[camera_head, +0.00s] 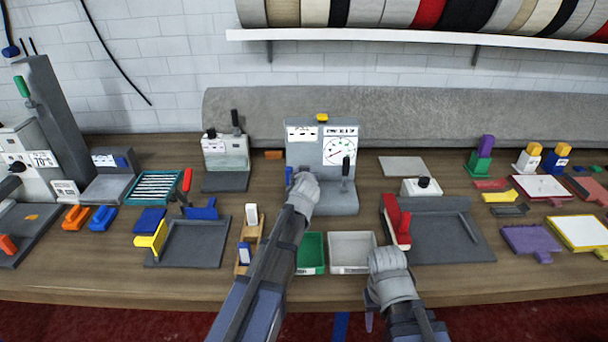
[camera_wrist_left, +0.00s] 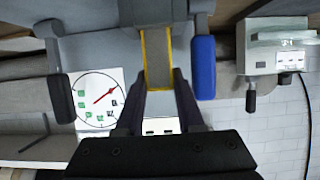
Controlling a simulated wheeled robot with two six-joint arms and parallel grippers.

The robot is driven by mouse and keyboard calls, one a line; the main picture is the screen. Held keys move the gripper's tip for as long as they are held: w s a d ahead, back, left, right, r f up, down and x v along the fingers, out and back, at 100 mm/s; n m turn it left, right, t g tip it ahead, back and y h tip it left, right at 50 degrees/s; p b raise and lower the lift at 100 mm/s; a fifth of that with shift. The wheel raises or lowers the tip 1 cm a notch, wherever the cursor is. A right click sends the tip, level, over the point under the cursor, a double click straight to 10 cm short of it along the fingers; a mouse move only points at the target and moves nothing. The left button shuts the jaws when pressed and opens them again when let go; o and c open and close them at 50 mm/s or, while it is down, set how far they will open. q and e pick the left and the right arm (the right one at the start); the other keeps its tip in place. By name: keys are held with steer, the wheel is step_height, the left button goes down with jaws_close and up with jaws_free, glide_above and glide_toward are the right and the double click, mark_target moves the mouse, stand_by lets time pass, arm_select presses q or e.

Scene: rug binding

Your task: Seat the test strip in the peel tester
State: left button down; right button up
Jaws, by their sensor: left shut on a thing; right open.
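The peel tester (camera_head: 304,152) is a grey upright machine with a white dial, a dark lever and a small yellow block on top. My left gripper (camera_head: 304,186) is in front of its lower part and covers the strip there. In the left wrist view the test strip (camera_wrist_left: 158,58) is a grey-brown band with yellow edges, and the left gripper (camera_wrist_left: 160,88) is shut on its near end. The strip's far end lies against grey tester parts; I cannot tell whether it is seated. My right gripper (camera_head: 387,268) is open, low at the right of the grey tray.
A green tray (camera_head: 311,253) and a grey tray (camera_head: 351,250) stand in front of the tester. A red-handled dark plate (camera_head: 450,236) is at right. A small tester (camera_head: 226,160) stands to the left. A blue part (camera_wrist_left: 204,67) flanks the strip in the wrist view.

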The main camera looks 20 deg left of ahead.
arm_select(q)
steer(key=shift+f, duration=0.25)
steer(key=c, duration=0.8)
jaws_free()
steer(key=shift+r, duration=0.1)
steer(key=shift+r, duration=0.15)
steer(key=p+v, duration=0.4)
steer(key=v, duration=0.8)
steer(key=shift+p, duration=0.4)
